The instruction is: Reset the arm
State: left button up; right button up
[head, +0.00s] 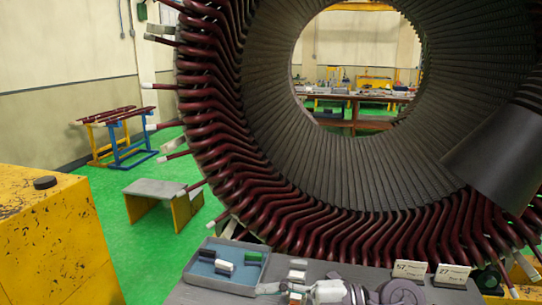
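Neither of my grippers shows in the head view, and no arm can be made out for certain. A large stator (215,130) with dark red winding bars around its rim fills the middle and right of the view. Its dark ribbed bore (270,110) is open, and the room behind shows through it. A dark grey curved piece (495,160) lies against the bore at the right.
A grey bench top (190,293) in front holds a blue-grey tray (216,284) with small blocks, a white bottle (329,291), and tape rolls (402,293). A worn yellow block (55,245) stands at left. A low grey stand (155,187) and trestles (128,150) stand on green floor.

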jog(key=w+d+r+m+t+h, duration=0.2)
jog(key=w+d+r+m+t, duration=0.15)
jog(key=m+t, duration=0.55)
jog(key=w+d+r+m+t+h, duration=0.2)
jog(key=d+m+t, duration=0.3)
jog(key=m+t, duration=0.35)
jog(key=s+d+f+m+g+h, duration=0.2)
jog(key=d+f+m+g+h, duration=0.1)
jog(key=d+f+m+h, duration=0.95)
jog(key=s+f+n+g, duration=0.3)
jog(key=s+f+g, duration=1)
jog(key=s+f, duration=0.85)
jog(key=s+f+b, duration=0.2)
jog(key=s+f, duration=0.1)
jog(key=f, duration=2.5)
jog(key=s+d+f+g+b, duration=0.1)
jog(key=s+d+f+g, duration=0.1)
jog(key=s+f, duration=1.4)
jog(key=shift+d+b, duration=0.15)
jog(key=shift+b, duration=0.2)
